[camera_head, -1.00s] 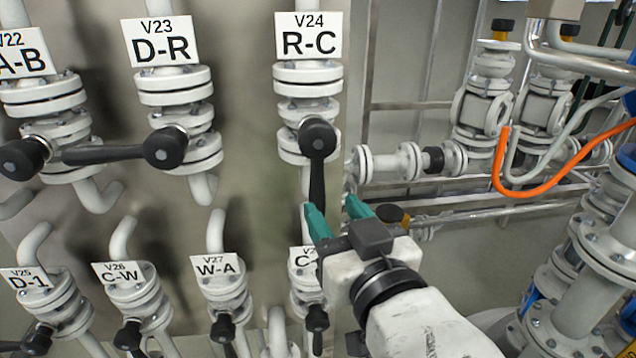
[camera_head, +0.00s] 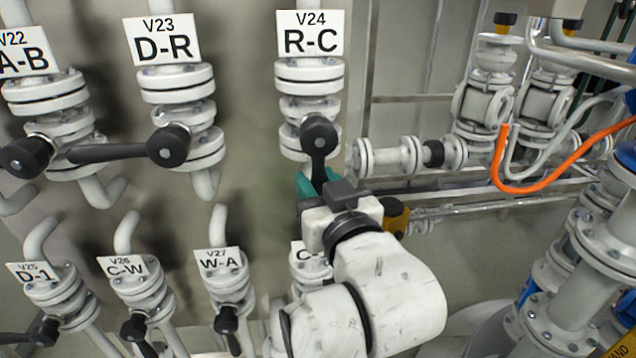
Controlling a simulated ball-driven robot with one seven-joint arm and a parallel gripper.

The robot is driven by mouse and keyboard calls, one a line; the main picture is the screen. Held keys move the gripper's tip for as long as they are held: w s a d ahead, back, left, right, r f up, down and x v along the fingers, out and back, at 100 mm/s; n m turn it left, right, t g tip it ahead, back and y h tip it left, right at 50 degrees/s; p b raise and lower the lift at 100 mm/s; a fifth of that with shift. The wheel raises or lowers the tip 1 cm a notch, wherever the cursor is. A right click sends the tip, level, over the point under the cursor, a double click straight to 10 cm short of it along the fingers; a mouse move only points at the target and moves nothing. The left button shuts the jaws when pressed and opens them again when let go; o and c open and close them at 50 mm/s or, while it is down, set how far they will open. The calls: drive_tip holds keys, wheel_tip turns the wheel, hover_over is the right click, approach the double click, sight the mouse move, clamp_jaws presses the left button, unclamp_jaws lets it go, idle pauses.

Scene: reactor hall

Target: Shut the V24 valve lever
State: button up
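The V24 valve (camera_head: 308,105) stands under its white "V24 R-C" plate (camera_head: 309,36) at the top middle. Its black lever has a round hub (camera_head: 319,135) and a handle (camera_head: 318,172) that points straight down, in line with the pipe. My gripper (camera_head: 318,184) is at the lower end of the handle, with its teal fingers showing on either side of it. The fingers look apart. The lower end of the handle is hidden behind the gripper, so I cannot tell whether the fingers touch it.
The V23 valve lever (camera_head: 120,152) lies sideways to the left. Smaller valves, including V27 (camera_head: 226,290), stand in a row below, and my arm covers part of one. Flanged pipes (camera_head: 400,155) and an orange hose (camera_head: 535,190) are to the right.

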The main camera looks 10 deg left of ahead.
clamp_jaws()
drive_tip(key=shift+a, duration=0.1)
idle(0.3)
drive_tip(key=s+a+r+m+t+h+b, duration=0.1)
drive_tip(key=a+r+m+b, duration=0.2)
drive_tip(key=m+b, duration=0.4)
drive_tip(key=s+a+r+m+t+h+b, duration=0.1)
drive_tip(key=a+r+m+b, duration=0.3)
drive_tip(key=m+b, duration=0.4)
drive_tip(key=shift+r+m+t+h, duration=0.4)
drive_tip(key=shift+m+t, duration=0.4)
drive_tip(key=shift+m, duration=1.8)
drive_tip(key=shift+s+r, duration=0.1)
